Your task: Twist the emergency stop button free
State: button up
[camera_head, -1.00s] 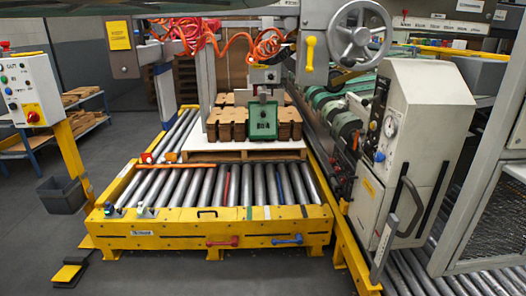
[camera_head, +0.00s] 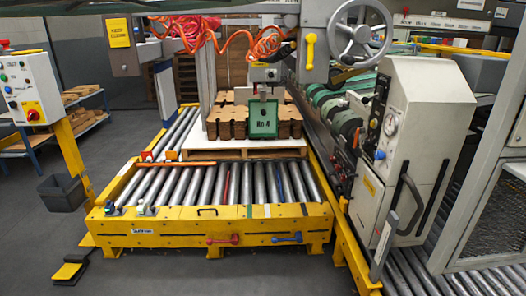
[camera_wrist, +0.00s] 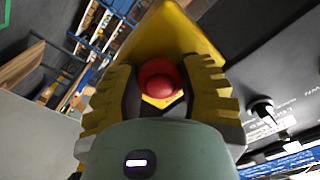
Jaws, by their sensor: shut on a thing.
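In the wrist view a round red emergency stop button (camera_wrist: 158,80) sits on a yellow housing (camera_wrist: 172,36). My gripper (camera_wrist: 160,94) has one finger on each side of the button and is shut on it. Its contact points are partly hidden by the fingers and the shadow. In the head view a red button on a yellow plate (camera_head: 33,114) shows on the white control box (camera_head: 30,85) at the left. My gripper is not seen there, and I cannot tell whether it is the same button.
A dark panel (camera_wrist: 255,60) with small fittings lies right of the button in the wrist view. The head view shows a yellow-framed roller conveyor (camera_head: 215,222), stacked brown pieces (camera_head: 226,122), a grey machine cabinet (camera_head: 425,130) and open floor at the left.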

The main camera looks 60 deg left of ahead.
jog(key=shift+f, duration=0.15)
dwell(0.3)
jog(key=o, duration=1.2)
jog(key=shift+o, duration=0.2)
jog(key=v, duration=1.2)
